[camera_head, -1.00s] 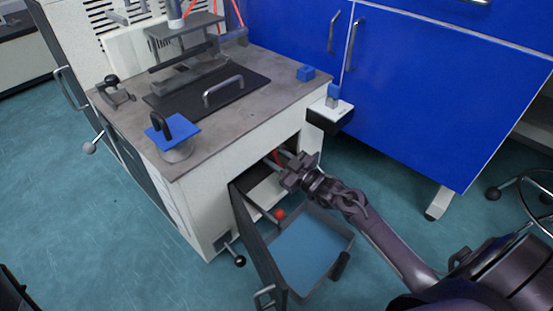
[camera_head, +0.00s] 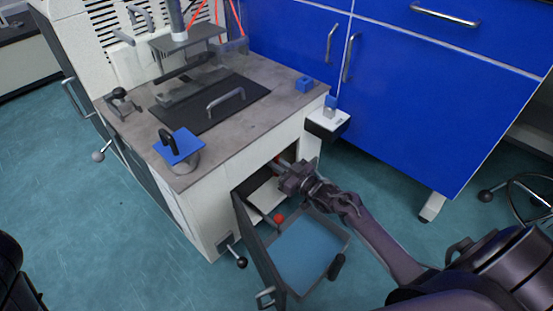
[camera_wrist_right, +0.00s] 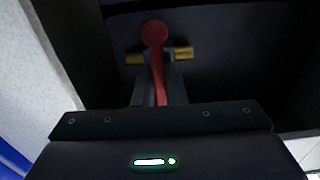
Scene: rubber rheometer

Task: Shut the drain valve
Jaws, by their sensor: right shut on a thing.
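The drain valve is inside the open lower cabinet of the machine. In the right wrist view its red lever (camera_wrist_right: 157,60) has a round end at the top and brass pipe ends (camera_wrist_right: 183,53) on either side. The lever runs down the picture, crosswise to the brass. My right gripper (camera_wrist_right: 158,92) is shut on the red lever, with a finger on each side. In the head view my right gripper (camera_head: 288,174) reaches into the cabinet opening, and only a bit of red shows beyond it. My left gripper is not in view.
The cabinet door (camera_head: 256,250) stands open. A shallow blue tray (camera_head: 300,252) lies below my right forearm, near a red ball knob (camera_head: 279,218). The floor at left is clear.

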